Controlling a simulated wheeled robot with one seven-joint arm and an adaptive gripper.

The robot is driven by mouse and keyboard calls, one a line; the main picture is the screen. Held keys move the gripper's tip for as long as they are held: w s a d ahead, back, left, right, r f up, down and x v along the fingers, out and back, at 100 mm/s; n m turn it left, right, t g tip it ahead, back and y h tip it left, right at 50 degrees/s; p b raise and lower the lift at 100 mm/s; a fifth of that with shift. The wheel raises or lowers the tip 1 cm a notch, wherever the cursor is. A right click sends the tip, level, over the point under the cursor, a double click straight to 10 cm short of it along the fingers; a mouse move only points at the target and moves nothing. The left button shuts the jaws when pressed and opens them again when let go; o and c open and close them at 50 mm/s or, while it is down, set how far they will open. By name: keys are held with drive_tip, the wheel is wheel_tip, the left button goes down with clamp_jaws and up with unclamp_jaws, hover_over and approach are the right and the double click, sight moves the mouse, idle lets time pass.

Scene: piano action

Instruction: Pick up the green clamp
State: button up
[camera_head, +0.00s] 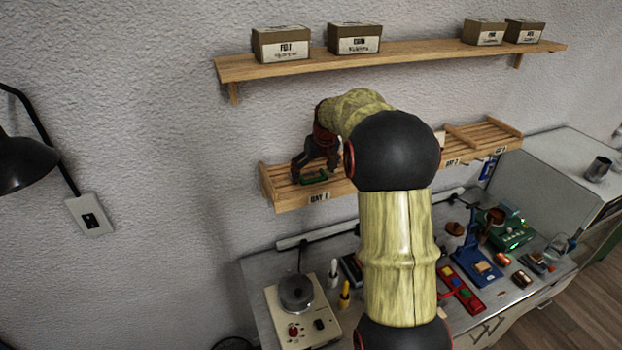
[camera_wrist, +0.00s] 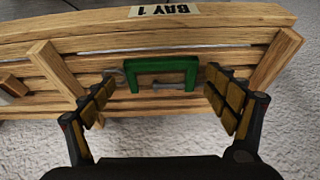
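The green clamp (camera_wrist: 163,66) is a C-shaped frame with a grey screw (camera_wrist: 172,87), lying on the slatted wooden shelf in the section labelled BAY 1. In the head view the clamp (camera_head: 314,180) shows as a green strip below my gripper (camera_head: 313,174). In the wrist view my gripper (camera_wrist: 164,100) is open, with one padded finger on each side of the clamp. A gap shows between the clamp and each finger in that view. I cannot tell how far the fingertips are above the slats.
The slatted shelf (camera_wrist: 70,45) has raised wooden dividers (camera_wrist: 55,65) on both sides of the clamp. An upper shelf (camera_head: 400,57) with several boxes is above. A workbench (camera_head: 262,275) below holds a hot plate, bottles and tools. A black lamp (camera_head: 25,165) is at left.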

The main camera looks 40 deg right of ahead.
drive_tip(key=c, duration=1)
drive_tip(key=shift+s, duration=0.1)
drive_tip(key=shift+c, duration=0.6)
drive_tip(key=shift+r, duration=0.15)
